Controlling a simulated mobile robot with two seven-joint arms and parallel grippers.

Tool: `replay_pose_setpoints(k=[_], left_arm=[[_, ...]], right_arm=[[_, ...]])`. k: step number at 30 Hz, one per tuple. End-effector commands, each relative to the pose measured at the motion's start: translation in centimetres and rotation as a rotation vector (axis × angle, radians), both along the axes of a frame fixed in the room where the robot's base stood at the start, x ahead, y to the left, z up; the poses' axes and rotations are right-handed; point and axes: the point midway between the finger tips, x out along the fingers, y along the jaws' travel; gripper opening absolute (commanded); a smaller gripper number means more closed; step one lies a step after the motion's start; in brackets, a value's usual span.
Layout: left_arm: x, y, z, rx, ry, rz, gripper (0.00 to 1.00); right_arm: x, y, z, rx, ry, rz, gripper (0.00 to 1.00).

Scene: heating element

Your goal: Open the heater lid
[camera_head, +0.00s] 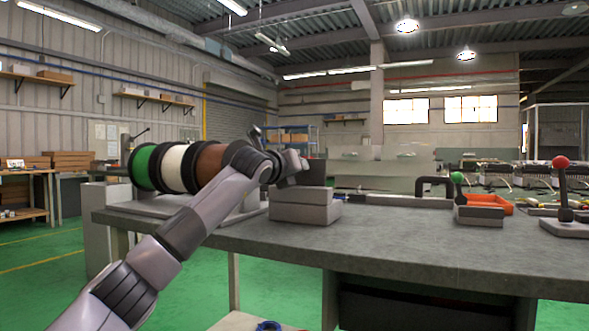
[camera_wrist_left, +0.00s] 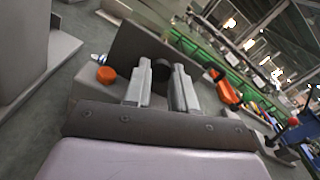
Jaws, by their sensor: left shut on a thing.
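The heater (camera_head: 305,212) is a light grey stepped box on the workbench, left of the middle in the head view. Its dark lid (camera_head: 317,174) stands raised above the box, tilted up. In the left wrist view the lid is a dark panel (camera_wrist_left: 132,48) with a dark round knob (camera_wrist_left: 160,73). My left gripper (camera_head: 302,164) is at the lid. In the left wrist view its two fingers (camera_wrist_left: 162,68) are on either side of the knob, shut on it. The lid's hinge is hidden. My right gripper is not in view.
Green, white and brown spools (camera_head: 178,167) stand left behind my left arm. On the workbench (camera_head: 400,240) to the right are a green-knobbed lever (camera_head: 457,178), an orange tray (camera_head: 500,204) and a red-knobbed lever (camera_head: 561,163). The front middle of the bench is clear.

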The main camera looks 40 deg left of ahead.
Motion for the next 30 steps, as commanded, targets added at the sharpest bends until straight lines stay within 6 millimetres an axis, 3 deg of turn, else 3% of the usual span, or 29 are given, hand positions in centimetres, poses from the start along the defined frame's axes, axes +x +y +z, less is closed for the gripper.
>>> replay_pose_setpoints(k=[6, 7, 9, 20, 30], left_arm=[[0.0, 0.1, -0.1, -0.001, 0.003, 0.001, 0.00], [0.0, 0.1, -0.1, -0.001, 0.003, 0.001, 0.32], [0.0, 0.1, -0.1, 0.000, 0.002, 0.001, 0.51], [-0.2, 0.0, 0.0, 0.000, 0.000, 0.001, 0.51], [-3.2, -0.7, 0.1, 0.001, 0.001, 0.001, 0.51]], right_arm=[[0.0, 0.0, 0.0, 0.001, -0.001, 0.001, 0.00], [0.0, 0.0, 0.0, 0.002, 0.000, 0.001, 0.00], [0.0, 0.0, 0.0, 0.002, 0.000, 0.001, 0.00], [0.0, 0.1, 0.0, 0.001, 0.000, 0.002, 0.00], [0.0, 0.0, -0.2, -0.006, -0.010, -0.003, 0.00]])
